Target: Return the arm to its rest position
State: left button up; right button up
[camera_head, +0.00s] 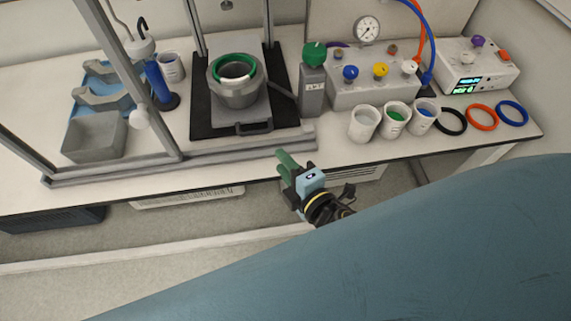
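My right gripper (284,162) is in the middle of the head view, in front of the bench's front edge and apart from the things on the bench. Its green fingers point up and left toward the bench. They are small and overlap in this view, so I cannot tell whether they are open or shut. I see no separate object clearly held in them. My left gripper is not in view. A large blue-grey part of me covers the bottom right of the view.
A metal frame (150,170) stands at the left.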

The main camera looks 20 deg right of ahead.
jog(key=shift+f, duration=0.1)
dwell(0.5)
jog(key=s+d+f+m+g+h, duration=0.1)
jog(key=s+d+f+m+g, duration=0.15)
jog(key=f, duration=0.65)
jog(key=s+d+f+m+g, duration=0.1)
jog(key=s+f+m+g, duration=0.15)
jog(key=f, duration=0.65)
jog(key=s+d+f+m+g+h, duration=0.1)
jog(key=s+d+f+m+g, duration=0.15)
jog(key=f, duration=0.55)
jog(key=s+d+f+m+g, duration=0.2)
jog(key=s+f, duration=0.6)
jog(key=s, duration=0.4)
jog(key=s+d+f+m+g, duration=0.3)
jog(key=s+f+m+g, duration=0.2)
jog(key=s, duration=0.7)
notch_tip(320, 180, down, 4)
jog(key=shift+s+r+m+h+b, duration=0.2)
jog(key=shift+m+h+b, duration=0.2)
jog(key=shift+m, duration=0.65)
